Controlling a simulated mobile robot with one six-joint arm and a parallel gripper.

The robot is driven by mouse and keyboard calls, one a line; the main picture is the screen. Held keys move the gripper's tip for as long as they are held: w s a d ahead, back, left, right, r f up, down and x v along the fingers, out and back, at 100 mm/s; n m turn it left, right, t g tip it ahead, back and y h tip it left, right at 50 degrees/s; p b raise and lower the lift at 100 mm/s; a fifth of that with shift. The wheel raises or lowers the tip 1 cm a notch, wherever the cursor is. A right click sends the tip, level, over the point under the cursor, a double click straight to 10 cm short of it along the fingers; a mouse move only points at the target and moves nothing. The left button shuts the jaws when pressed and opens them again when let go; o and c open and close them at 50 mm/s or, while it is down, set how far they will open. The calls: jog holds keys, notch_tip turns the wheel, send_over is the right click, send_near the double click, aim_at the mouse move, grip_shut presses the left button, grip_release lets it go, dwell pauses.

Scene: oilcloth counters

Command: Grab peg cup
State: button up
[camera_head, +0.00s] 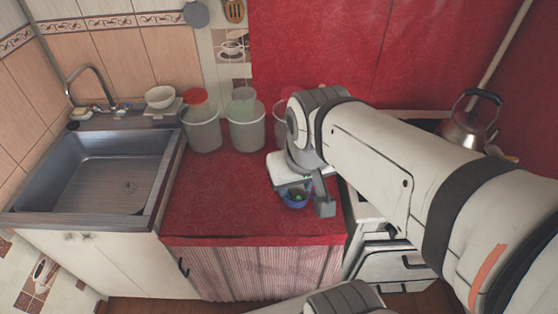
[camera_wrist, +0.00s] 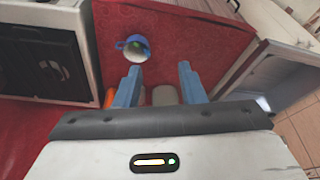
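A small blue cup (camera_head: 295,201) with something green inside stands on the red counter (camera_head: 225,205), near its front right part. In the wrist view the cup (camera_wrist: 134,48) shows a pale inside, a green spot and a blue handle at its left. My gripper (camera_wrist: 158,72) is open, with its two blue fingers apart and nothing between their tips. The cup lies beyond the fingertips, toward the left finger, and no grasp shows. In the head view my wrist covers the area just behind the cup and hides part of it.
Two grey canisters (camera_head: 203,133) (camera_head: 246,134) stand at the back of the counter; a third is mostly hidden by my arm. A sink (camera_head: 105,180) is at left, a kettle (camera_head: 468,128) at right. A dark oven front (camera_wrist: 40,55) shows in the wrist view.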

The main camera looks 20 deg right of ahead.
jog(key=shift+o, duration=0.4)
jog(key=shift+o, duration=0.8)
jog(key=shift+w+d+f+b, duration=0.1)
jog(key=shift+w+f+b, duration=0.05)
jog(key=shift+f+b, duration=0.2)
jog(key=o, duration=0.5)
jog(key=w+d+f+m+b, duration=0.1)
jog(key=w+d+f+b, duration=0.4)
jog(key=w+f+b, duration=0.3)
notch_tip(320, 180, down, 4)
jog(key=shift+w+r+m+b, duration=0.1)
jog(key=shift+w+m+b, duration=0.15)
jog(key=shift+b, duration=0.8)
jog(key=m+h+b, duration=0.1)
jog(key=m+b, duration=0.1)
jog(key=b, duration=0.6)
send_near(300, 189)
jog(key=s+d, duration=0.3)
jog(key=s, duration=0.1)
jog(key=shift+t, duration=0.5)
jog(key=shift+b+x, duration=0.4)
jog(key=shift+x, duration=3.25)
